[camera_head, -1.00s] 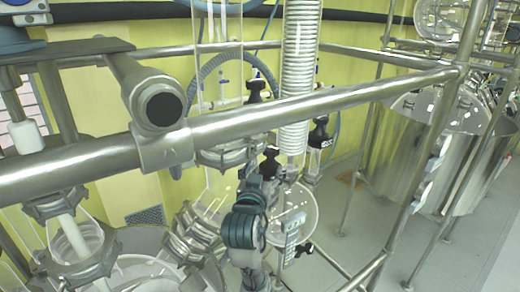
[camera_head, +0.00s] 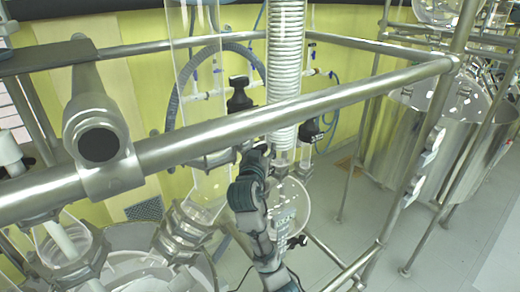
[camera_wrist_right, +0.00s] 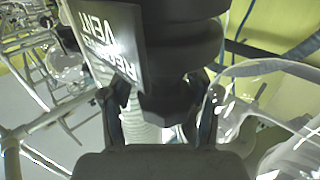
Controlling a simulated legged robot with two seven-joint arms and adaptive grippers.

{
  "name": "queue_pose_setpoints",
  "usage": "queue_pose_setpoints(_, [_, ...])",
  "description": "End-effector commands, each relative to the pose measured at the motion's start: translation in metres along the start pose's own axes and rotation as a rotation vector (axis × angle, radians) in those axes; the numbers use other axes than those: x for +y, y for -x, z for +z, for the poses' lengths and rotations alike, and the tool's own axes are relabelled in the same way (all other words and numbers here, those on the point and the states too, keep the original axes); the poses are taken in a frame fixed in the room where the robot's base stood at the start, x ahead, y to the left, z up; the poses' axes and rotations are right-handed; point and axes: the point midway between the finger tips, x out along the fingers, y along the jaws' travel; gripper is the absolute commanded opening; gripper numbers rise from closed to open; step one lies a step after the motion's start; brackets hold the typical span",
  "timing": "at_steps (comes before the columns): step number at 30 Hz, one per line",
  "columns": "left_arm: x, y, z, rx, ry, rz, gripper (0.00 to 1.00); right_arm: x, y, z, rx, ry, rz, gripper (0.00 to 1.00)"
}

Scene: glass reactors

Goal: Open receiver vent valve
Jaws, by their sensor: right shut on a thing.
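In the head view my right gripper (camera_head: 258,152) reaches up behind the steel rail, beside the coiled glass column, and covers most of the valve. My left gripper is not in view.
A steel rail (camera_head: 300,108) crosses in front of my right arm. A coiled condenser (camera_head: 285,65) stands close behind it. Other black valves stand near, one on the left (camera_head: 238,95) and one on the right (camera_head: 310,132). A round glass vessel (camera_head: 292,210) is beside my arm.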

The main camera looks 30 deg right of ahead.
Motion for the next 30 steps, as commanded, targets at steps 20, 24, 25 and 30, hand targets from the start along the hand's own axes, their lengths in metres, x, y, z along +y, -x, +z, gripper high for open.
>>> queue_pose_setpoints(20, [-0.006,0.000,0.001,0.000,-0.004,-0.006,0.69,-0.001,0.011,-0.004,0.004,0.001,0.009,0.15])
queue_pose_setpoints(24, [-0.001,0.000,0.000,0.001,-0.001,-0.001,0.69,-0.002,0.011,-0.005,0.005,0.000,0.009,0.15])
queue_pose_setpoints(25, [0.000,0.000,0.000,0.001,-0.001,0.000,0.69,-0.002,0.012,-0.005,0.006,0.000,0.009,0.15])
queue_pose_setpoints(30, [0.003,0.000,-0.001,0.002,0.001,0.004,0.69,-0.002,0.012,-0.005,0.007,0.000,0.008,0.15])
